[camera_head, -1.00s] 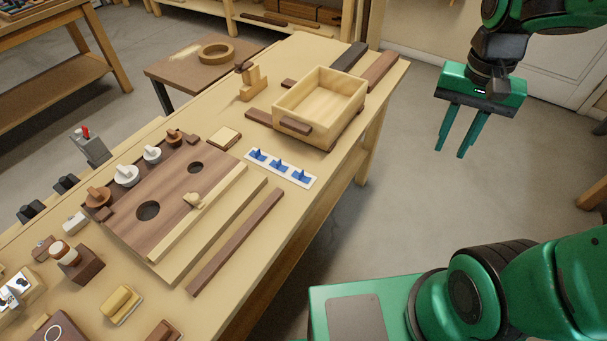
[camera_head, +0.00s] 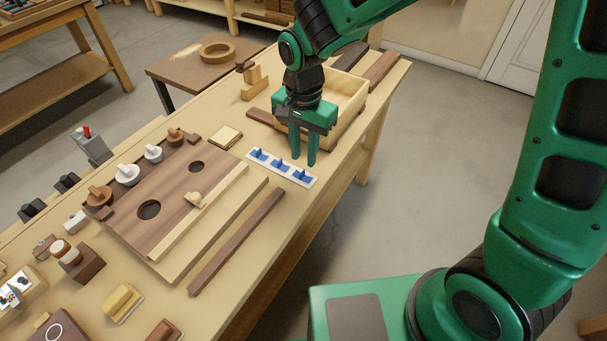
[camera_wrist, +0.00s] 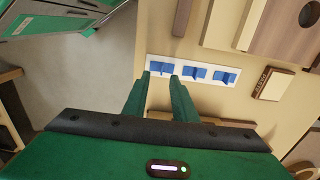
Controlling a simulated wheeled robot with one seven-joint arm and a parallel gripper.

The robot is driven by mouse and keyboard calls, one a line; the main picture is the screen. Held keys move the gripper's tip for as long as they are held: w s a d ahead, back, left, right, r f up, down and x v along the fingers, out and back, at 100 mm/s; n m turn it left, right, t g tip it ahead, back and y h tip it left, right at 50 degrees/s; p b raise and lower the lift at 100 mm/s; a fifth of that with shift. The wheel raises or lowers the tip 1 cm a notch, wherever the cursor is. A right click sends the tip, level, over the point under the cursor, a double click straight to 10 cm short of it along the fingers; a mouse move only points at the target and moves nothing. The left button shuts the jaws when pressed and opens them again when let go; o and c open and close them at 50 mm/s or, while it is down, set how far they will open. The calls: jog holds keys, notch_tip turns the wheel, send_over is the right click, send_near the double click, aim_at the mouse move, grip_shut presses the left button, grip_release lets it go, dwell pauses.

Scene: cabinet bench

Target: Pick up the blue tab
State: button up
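A white strip (camera_head: 267,166) with three blue tabs lies on the bench, and it also shows in the wrist view (camera_wrist: 210,75). In the head view the left tab (camera_head: 258,153) and middle tab (camera_head: 277,163) are clear of my gripper. The right tab (camera_head: 299,174) is just below my fingertips. My gripper (camera_head: 304,161) points down, open and empty. In the wrist view (camera_wrist: 160,76) its fingertips frame the end tab (camera_wrist: 163,69), which shows between them. I cannot tell the exact height of the fingertips above it.
A pale wooden box (camera_head: 349,95) stands right behind my gripper. A brown board with holes (camera_head: 170,190) lies to the left, with several knobs along its far side. A small wooden block (camera_head: 225,138) lies near the strip. A dark bar (camera_head: 236,243) lies in front.

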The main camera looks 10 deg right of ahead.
aim_at(302, 175)
jog(key=shift+w+a+f, duration=0.1)
jog(key=shift+a+f, duration=0.05)
jog(key=shift+f, duration=2.75)
jog(key=shift+c, duration=0.3)
grip_shut()
